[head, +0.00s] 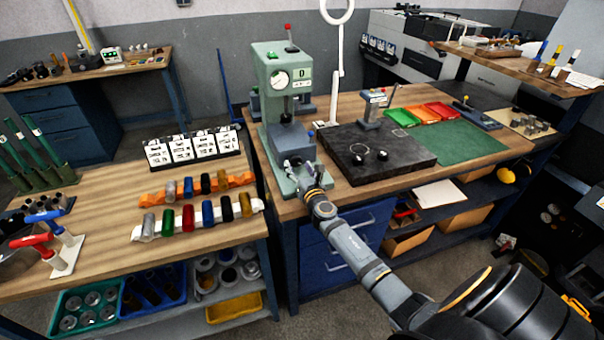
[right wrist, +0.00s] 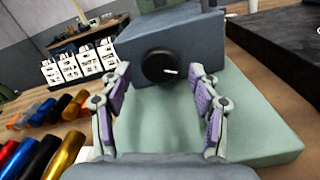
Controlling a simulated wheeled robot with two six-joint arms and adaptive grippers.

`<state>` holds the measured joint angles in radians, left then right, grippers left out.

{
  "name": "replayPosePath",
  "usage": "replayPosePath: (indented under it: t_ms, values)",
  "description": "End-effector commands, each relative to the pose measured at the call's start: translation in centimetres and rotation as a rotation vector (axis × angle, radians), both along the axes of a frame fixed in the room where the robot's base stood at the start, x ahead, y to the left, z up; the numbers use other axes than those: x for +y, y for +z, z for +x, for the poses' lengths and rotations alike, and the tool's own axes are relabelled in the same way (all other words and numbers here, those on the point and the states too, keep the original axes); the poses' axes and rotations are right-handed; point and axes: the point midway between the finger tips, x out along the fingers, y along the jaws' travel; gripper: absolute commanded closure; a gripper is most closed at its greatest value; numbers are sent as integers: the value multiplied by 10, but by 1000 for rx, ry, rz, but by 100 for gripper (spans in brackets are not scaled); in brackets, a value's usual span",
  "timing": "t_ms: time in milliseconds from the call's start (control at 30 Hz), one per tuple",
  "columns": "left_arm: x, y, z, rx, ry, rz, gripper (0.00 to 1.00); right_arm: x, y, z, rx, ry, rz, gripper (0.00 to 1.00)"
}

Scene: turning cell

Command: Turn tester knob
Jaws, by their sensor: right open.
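The green tester (head: 270,75) stands on the workbench in the head view, with a dial near its top. In the right wrist view its round black knob (right wrist: 158,67), with a white mark pointing right, is on the front of a blue-grey block (right wrist: 200,40) above the pale green base (right wrist: 250,130). My right gripper (right wrist: 160,80) is open, its purple-padded fingers on either side of the knob in that view and apart from it. In the head view my right gripper (head: 302,172) is at the block's front and hides the knob. My left gripper is out of view.
A black surface plate (head: 375,155) lies to the right of the tester. On the left table are coloured cylinders on an orange rack (head: 165,192) and a white rack (head: 200,222), and white cards (head: 193,148). A green mat (head: 455,145) lies further right.

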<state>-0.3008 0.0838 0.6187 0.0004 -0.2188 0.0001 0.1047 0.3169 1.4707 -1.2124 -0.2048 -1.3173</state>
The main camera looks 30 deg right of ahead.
Motion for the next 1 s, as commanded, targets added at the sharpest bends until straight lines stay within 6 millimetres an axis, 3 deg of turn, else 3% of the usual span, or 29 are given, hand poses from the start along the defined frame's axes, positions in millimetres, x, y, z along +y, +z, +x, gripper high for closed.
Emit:
replayPosePath:
  t_ms: [300, 500, 1000]
  values:
    - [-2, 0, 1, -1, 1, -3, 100, 17, -2, -71, 5, 1, -3, 38]
    - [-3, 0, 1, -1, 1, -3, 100, 25, -1, -103, 2, 2, -2, 38]
    - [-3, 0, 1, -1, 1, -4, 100, 27, 0, -111, 0, 0, -1, 38]
